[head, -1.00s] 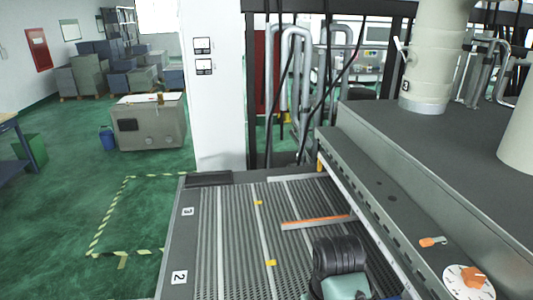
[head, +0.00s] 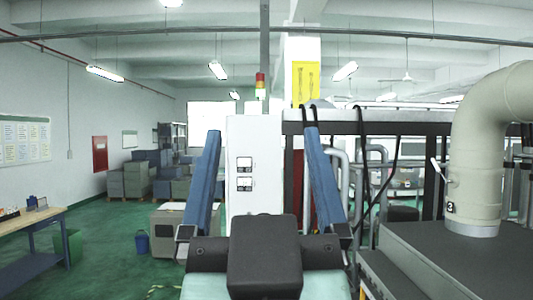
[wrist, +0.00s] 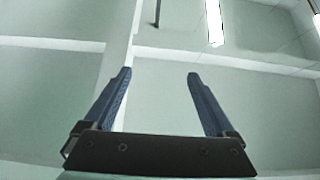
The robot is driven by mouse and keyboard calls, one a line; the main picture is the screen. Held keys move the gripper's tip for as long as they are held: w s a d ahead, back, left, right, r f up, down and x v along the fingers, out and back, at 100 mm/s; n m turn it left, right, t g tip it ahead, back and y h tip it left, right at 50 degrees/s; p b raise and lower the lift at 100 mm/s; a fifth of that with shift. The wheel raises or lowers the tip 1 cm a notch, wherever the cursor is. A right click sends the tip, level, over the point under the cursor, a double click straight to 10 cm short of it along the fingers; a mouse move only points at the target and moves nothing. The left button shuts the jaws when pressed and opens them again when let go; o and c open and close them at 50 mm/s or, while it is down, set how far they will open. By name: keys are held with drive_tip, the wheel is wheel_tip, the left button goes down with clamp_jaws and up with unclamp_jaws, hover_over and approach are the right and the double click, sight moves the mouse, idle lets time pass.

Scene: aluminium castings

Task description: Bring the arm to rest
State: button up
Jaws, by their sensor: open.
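My gripper (head: 262,140) stands upright in the middle of the head view, close to the camera. Its two blue fingers point up and are spread wide apart, with nothing between them. In the wrist view my gripper (wrist: 160,75) is also open and empty, pointing toward the ceiling. No casting is in either view now.
A grey machine (head: 455,262) with a thick beige duct (head: 485,140) stands at the right. A white cabinet (head: 243,170) with a signal lamp is behind the gripper. A wooden-topped workbench (head: 30,222) is at the left. Green floor (head: 110,255) is open at the left.

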drive_tip(key=s+r, duration=0.1)
drive_tip(key=s+r+t, duration=0.1)
drive_tip(key=s, duration=0.1)
drive_tip(key=shift+s+d+r+m+h, duration=0.1)
drive_tip(key=shift+s+d+m+h, duration=0.05)
drive_tip(key=shift+m+h, duration=0.15)
